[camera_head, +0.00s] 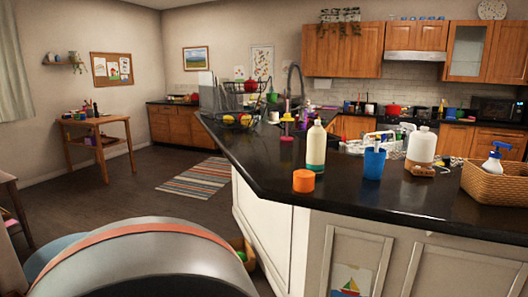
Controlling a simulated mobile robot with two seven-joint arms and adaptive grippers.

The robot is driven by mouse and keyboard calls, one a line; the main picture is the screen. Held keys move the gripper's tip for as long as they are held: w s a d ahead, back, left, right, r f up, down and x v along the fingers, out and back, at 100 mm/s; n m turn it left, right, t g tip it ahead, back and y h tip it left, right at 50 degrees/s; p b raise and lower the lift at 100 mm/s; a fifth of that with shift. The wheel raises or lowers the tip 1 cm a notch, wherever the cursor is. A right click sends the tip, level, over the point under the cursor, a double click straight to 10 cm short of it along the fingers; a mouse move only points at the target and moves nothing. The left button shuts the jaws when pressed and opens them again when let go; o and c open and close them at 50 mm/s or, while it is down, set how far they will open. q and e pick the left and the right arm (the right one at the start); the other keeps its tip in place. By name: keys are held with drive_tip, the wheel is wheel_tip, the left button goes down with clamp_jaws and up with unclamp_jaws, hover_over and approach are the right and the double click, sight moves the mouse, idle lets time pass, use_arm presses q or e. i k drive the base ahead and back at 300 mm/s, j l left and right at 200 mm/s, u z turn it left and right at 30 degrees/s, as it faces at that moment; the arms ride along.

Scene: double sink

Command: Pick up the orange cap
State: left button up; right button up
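The orange cap (304,181) stands on the dark countertop (400,195), close to its front left edge. It is a short, upright cylinder with nothing on top of it. A cream bottle with a green lower part (316,148) stands just behind it and to the right. Neither of my grippers shows in this view. A large, curved grey and orange part of my own body fills the lower left.
A blue cup (374,163), a white jug (421,148) and a wicker basket (495,182) with a spray bottle (495,160) stand right of the cap. A wire fruit basket (240,105) is farther back. Counter immediately around the cap's front and right is clear.

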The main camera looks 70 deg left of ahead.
sight(304, 180)
drive_tip(key=u, duration=1.75)
